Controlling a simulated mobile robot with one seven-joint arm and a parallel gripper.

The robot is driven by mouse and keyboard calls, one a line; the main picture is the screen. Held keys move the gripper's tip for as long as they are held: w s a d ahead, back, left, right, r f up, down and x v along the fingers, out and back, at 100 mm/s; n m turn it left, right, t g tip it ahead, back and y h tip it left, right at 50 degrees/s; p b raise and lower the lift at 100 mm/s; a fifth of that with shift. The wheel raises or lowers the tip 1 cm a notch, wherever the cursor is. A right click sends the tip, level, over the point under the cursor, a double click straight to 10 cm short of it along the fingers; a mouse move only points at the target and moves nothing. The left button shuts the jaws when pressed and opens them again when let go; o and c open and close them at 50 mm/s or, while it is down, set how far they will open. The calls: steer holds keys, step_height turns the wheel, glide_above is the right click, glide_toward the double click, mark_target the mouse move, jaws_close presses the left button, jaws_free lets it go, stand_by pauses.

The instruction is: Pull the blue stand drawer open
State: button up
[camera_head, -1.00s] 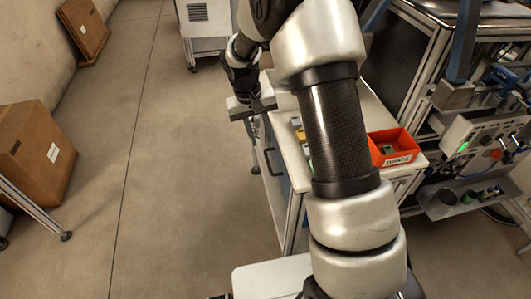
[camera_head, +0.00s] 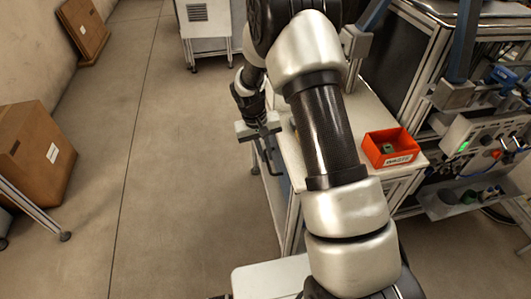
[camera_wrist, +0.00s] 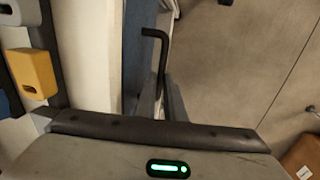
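The blue stand's drawer front (camera_wrist: 134,45) shows in the wrist view as a blue upright panel, and in the head view below the white top (camera_head: 291,158). Its black drawer handle (camera_wrist: 162,48) is a bent bar standing out from the front; it also shows in the head view (camera_head: 266,164). My gripper (camera_head: 262,143) is at the handle, on the left side of the stand. In the wrist view its narrow fingers (camera_wrist: 161,103) are close together with the lower part of the handle between them. The contact itself is partly hidden. The drawer looks closed.
An orange waste bin (camera_head: 388,150) stands on the white top, and a yellow piece (camera_wrist: 32,72) is near my gripper in the wrist view. Cardboard boxes (camera_head: 35,150) are at the left. The floor (camera_head: 175,170) between is clear.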

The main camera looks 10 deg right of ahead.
jaws_close()
steer(key=a+b, duration=0.3)
steer(key=a, duration=2)
steer(key=shift+a, duration=0.3)
steer(key=o, duration=0.6)
jaws_free()
steer(key=shift+o, duration=0.2)
steer(key=a+r, duration=0.3)
steer(key=r, duration=1.4)
steer(key=shift+p, duration=0.45)
steer(key=shift+r, duration=0.15)
